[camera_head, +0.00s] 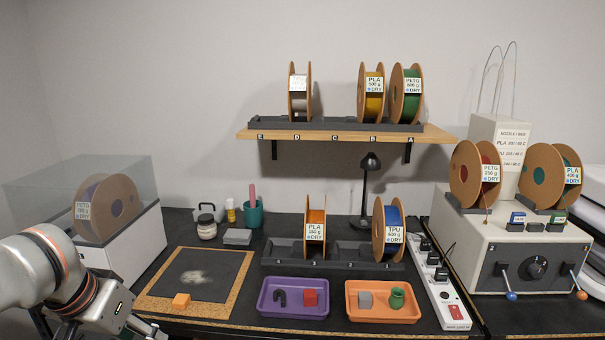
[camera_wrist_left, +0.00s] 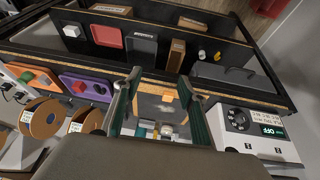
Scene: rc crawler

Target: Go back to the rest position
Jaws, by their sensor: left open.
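My left arm comes in from the left in the head view, and its gripper (camera_head: 150,330) is at the bottom edge, partly cut off, in front of the cork-edged mat (camera_head: 152,305). In the left wrist view the gripper (camera_wrist_left: 159,78) is open, with its two fingers apart and nothing between them. Beyond the fingers lie the mat and a small orange block, which shows in the head view (camera_head: 181,301) on the mat's front edge. My right gripper is in neither view.
A white box with a clear lid (camera_head: 130,245) holds a spool close to my left arm. A purple tray (camera_head: 265,309) and an orange tray (camera_head: 355,315) lie right of the mat. A spool rack (camera_head: 350,250) stands behind them. A power strip (camera_head: 440,290) lies further right.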

